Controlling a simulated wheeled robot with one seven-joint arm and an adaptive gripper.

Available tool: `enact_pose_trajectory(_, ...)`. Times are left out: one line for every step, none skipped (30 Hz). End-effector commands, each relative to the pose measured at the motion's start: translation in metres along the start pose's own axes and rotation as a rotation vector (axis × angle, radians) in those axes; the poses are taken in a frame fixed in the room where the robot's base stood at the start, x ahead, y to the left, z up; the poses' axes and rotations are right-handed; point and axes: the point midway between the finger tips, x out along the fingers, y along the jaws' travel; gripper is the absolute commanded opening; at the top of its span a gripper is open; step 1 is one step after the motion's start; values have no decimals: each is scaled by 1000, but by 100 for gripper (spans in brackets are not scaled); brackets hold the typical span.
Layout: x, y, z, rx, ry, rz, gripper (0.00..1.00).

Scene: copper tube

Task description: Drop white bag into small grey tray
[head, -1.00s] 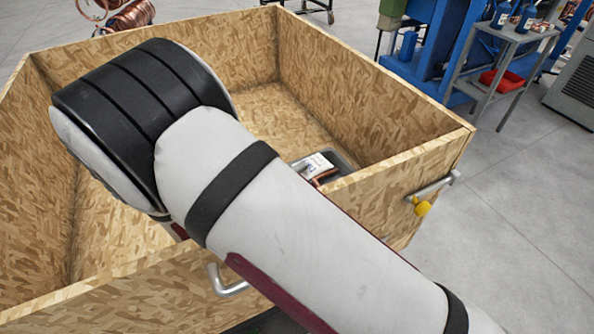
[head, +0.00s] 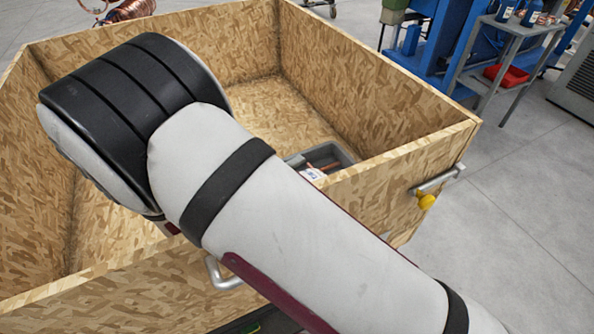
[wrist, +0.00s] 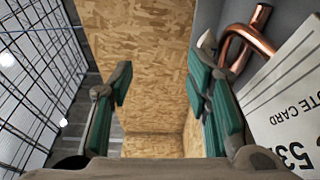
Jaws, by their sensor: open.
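The small grey tray (head: 345,157) sits inside the wooden crate near its right wall, partly hidden behind my arm. A white item with printed text (head: 311,174) shows at the tray's near side, mostly hidden; I cannot tell whether it is the bag or a card. In the wrist view, a white printed surface (wrist: 290,115) lies at the right beside copper tube pieces (wrist: 248,40) and grey tray surface (wrist: 222,15). My gripper (wrist: 162,72) is open, with nothing between its green-padded fingers. It is hidden in the head view.
The tall wooden crate (head: 400,135) surrounds the tray, with a metal handle (head: 440,180) outside. My arm crosses over the near wall. A blue machine frame and a grey side table (head: 510,40) stand behind at the right. Grey floor at right is clear.

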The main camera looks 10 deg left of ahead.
Motion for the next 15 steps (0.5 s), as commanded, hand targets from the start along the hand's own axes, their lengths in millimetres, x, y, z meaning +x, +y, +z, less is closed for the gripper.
enact_pose_trajectory(-9, 0, -1, 0, 4, -2, 45)
enact_pose_trajectory(-14, -1, 0, 0, 3, -3, 45)
enact_pose_trajectory(-20, 0, 0, 0, 2, -2, 45)
enact_pose_trajectory(-25, 0, -1, 1, 2, -2, 45)
enact_pose_trajectory(-30, -1, -1, 1, 3, -2, 45)
enact_pose_trajectory(-37, -1, -1, 0, 3, -2, 45)
enact_pose_trajectory(-41, 0, 0, 0, 2, -2, 45)
enact_pose_trajectory(-45, 0, 0, 0, 2, -2, 45)
enact_pose_trajectory(-50, -1, 0, 0, 2, -2, 45)
enact_pose_trajectory(-53, 0, -1, 0, 2, -2, 45)
enact_pose_trajectory(-56, 0, -1, 0, 2, -1, 45)
enact_pose_trajectory(-59, 0, 0, 0, 1, -1, 45)
enact_pose_trajectory(-61, 0, 0, 0, 1, -1, 45)
enact_pose_trajectory(-62, 0, 0, 0, 0, -1, 45)
enact_pose_trajectory(-64, 0, 0, -1, 0, -1, 45)
